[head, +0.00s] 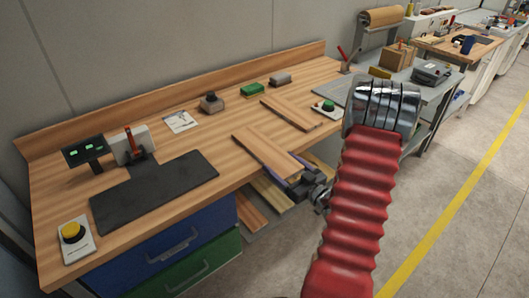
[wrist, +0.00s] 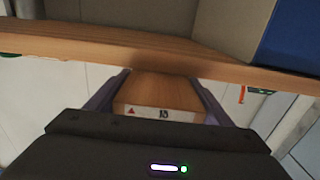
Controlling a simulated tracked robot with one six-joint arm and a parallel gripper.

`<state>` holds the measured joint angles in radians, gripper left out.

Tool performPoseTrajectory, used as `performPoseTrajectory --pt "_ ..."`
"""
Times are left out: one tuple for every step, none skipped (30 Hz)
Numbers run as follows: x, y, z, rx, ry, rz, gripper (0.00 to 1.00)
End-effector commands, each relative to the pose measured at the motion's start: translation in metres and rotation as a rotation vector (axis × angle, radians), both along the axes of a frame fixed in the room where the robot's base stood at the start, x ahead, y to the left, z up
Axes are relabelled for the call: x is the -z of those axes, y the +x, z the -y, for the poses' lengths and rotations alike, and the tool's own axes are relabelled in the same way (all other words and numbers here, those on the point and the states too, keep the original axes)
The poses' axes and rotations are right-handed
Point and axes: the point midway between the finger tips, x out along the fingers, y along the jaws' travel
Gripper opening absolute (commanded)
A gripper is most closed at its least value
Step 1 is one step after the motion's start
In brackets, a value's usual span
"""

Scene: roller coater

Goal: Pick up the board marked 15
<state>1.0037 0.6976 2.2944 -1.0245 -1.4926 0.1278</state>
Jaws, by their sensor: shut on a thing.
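A wooden board (head: 265,154) lies at the bench's front edge in the head view, its near end toward my gripper (head: 297,177). In the wrist view the board (wrist: 160,92) is between the two fingers of my gripper (wrist: 161,77), which is shut on its end. A white label (wrist: 155,112) on that end has a red triangle and a number that looks like 15, though it is small and blurred. The far end of the board is hidden in the wrist view. I cannot tell whether the board is touching the bench top or just above it.
Another board (head: 287,112) lies further back on the wooden bench (head: 190,170). More boards (head: 270,194) are on a level below the bench edge. A black mat (head: 160,187), a yellow button (head: 72,231) and a green button (head: 327,106) are on the bench. Open floor is at the right.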

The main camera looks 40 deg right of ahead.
Motion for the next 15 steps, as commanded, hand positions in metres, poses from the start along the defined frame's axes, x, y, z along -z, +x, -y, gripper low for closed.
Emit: performPoseTrajectory --pt "-0.001 0.0 0.0 0.0 -0.001 0.002 0.39" --pt "-0.001 0.0 0.0 0.0 -0.001 0.002 0.39" --pt "-0.001 0.0 0.0 0.0 -0.001 0.002 0.39" --pt "-0.001 0.0 0.0 0.0 -0.001 0.002 0.39" --pt "-0.001 0.0 0.0 0.0 -0.001 0.002 0.39" --pt "-0.001 0.0 0.0 0.0 -0.001 0.002 0.39" --pt "-0.001 0.0 0.0 0.0 -0.001 0.002 0.39" --pt "-0.002 0.0 0.0 0.0 -0.001 0.002 0.39" --pt "-0.003 0.0 0.0 0.0 -0.001 0.002 0.39" --pt "-0.004 0.0 0.0 0.0 -0.001 0.002 0.39" --pt "-0.005 0.0 0.0 0.0 -0.002 0.002 0.39" --pt "-0.007 0.0 0.0 0.0 -0.002 0.003 0.39" --pt "-0.01 0.0 0.0 0.0 -0.003 0.003 0.39" --pt "-0.012 0.0 0.0 0.0 -0.004 0.003 0.39" --pt "-0.015 0.0 0.0 0.0 -0.004 0.003 0.39"
